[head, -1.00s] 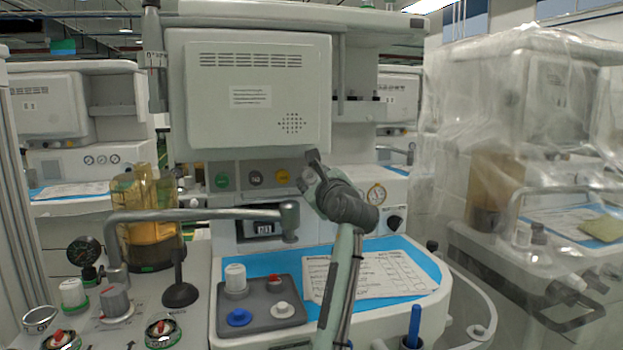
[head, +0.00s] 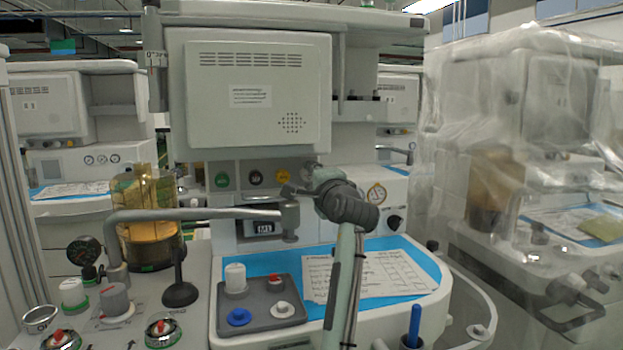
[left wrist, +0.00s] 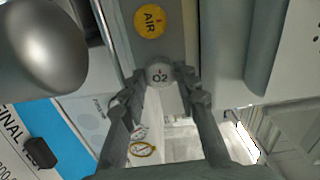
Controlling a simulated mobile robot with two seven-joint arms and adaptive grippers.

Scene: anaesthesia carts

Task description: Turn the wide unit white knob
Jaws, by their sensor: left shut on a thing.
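The white knob (left wrist: 160,74), marked O2, sits on the grey panel of the wide unit, beside the yellow AIR knob. Its lettering stands at a different angle from the AIR lettering. My left gripper (left wrist: 162,82) is shut on the white knob, one finger on each side of it. In the head view my left gripper (head: 299,181) is at the right end of the knob row, and it mostly hides the white knob there. The yellow knob (head: 282,176) is just left of it. My right gripper is in neither view.
Green (head: 221,180) and black (head: 256,178) knobs are in the same row. A grey metal arm (head: 190,214) reaches across just below the row. A gauge (head: 376,194) is to the right. A paper sheet (head: 375,275) lies on the blue worktop mat (head: 425,262).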

